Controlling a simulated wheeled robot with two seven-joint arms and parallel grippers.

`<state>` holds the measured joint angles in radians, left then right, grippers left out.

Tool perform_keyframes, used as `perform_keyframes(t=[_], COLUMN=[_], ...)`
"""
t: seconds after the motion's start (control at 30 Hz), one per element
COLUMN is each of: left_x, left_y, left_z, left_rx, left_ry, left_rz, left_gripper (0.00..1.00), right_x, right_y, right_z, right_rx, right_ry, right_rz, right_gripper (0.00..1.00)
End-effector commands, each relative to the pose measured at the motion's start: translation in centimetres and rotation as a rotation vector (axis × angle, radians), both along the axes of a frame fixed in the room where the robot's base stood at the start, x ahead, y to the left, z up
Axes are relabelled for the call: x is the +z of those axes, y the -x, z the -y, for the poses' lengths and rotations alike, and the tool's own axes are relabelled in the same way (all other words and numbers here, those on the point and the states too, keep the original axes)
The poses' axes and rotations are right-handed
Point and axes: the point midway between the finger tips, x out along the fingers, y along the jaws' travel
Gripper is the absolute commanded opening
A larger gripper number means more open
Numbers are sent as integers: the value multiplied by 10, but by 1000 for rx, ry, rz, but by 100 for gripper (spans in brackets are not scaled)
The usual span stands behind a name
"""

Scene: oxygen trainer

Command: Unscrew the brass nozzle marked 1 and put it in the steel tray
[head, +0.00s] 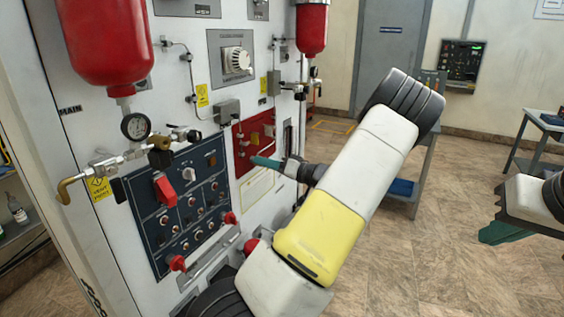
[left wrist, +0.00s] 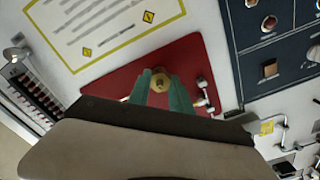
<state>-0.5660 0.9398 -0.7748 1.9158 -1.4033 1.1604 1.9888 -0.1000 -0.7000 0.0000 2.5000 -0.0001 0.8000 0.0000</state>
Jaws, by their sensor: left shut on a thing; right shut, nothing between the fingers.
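My left gripper (head: 262,162) reaches the red plate (head: 247,138) on the white panel. In the left wrist view its teal fingers (left wrist: 160,88) are closed around a small round brass nozzle (left wrist: 159,82) in front of the red plate (left wrist: 113,82). No number can be read on the nozzle, and I cannot tell whether it is still threaded in. In the head view the nozzle is too small to make out. My right gripper (head: 502,232) is at the right edge, shut and empty, away from the panel. I cannot identify the steel tray.
A dark blue control panel (head: 180,200) with red knobs is left of the red plate. Red cylinders (head: 105,45) and a gauge (head: 135,126) hang above. A cart with a blue tray (head: 402,187) stands behind my left arm.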

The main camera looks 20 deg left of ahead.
Motion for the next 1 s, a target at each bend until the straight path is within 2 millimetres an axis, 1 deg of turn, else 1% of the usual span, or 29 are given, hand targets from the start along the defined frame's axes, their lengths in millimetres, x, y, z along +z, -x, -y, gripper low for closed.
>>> perform_keyframes(t=[0.07, 0.1, 0.17, 0.2, 0.57, 0.67, 0.9, 1.0], left_x=[-2, -2, -2, -2, -1, 0, 0, 0], left_y=[1, 1, 1, 1, 0, 0, 2, 3], left_z=[1, 1, 1, 0, 3, 9, 32, 38], left_rx=[0, 0, 1, 0, -1, -2, -2, -1], left_ry=[5, 5, 4, 3, 2, 1, 2, 0], left_rz=[-3, -3, -3, -3, -3, -3, -3, -4], left_gripper=[0, 33, 44, 47, 47, 47, 47, 47], right_x=[0, 0, 0, 0, 0, 0, 0, 0], right_y=[0, 0, 0, 0, 0, 0, 0, 0], right_z=[0, 0, 0, 0, 0, 0, 0, 0], right_rx=[0, 0, 0, 0, 0, 0, 0, 0], right_ry=[0, 0, 0, 0, 0, 0, 0, 0], right_rz=[0, 0, 0, 0, 0, 0, 0, 0], right_gripper=[0, 0, 0, 0, 0, 0, 0, 0])
